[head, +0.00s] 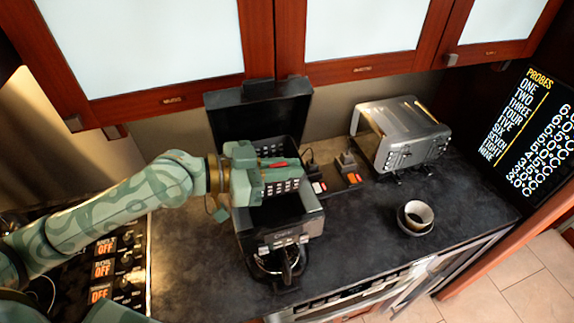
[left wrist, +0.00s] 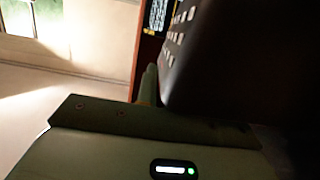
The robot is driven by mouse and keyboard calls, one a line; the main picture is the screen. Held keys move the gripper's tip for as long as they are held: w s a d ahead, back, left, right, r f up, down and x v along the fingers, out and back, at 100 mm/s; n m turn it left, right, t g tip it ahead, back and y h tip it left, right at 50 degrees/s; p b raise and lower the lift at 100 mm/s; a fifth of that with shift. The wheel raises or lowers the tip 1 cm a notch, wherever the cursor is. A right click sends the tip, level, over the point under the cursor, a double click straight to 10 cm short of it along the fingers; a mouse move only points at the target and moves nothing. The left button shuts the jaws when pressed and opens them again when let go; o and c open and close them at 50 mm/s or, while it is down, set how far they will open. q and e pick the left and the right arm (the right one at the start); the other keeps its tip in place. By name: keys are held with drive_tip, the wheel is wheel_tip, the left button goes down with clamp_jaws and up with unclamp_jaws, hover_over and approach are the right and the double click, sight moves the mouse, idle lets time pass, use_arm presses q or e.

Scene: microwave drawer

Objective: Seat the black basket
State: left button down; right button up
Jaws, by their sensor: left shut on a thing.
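The black basket (head: 283,187) is a dark piece with rows of small light slots. My left gripper (head: 275,172) is shut on it above the open black appliance (head: 312,225), and hides part of it. The basket also fills the upper right of the left wrist view (left wrist: 225,60), close to the camera. The appliance has a raised lid (head: 257,112) at the back and a glass jug (head: 276,265) at its front base. Whether the basket touches the appliance's inside cannot be told. My right gripper is not in view.
A steel toaster oven (head: 400,135) stands at the back right. A dark round cup with a pale rim (head: 417,217) is on the dark counter (head: 360,250). Outlet plugs (head: 345,165) sit behind. Wooden cabinets (head: 365,65) hang above. The counter's right front is mostly clear.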

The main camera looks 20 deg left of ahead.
sight(284, 183)
use_arm(q)
wheel_tip(284, 183, down, 4)
drive_tip(key=b, duration=0.3)
drive_tip(key=shift+a, duration=0.1)
drive_tip(key=shift+f+b, duration=0.45)
drive_tip(key=shift+f, duration=0.1)
idle(0.9)
drive_tip(key=shift+f+b, duration=1.3)
drive_tip(key=shift+f, duration=0.3)
drive_tip(key=c, duration=1.5)
unclamp_jaws()
drive_tip(key=shift+o, duration=0.2)
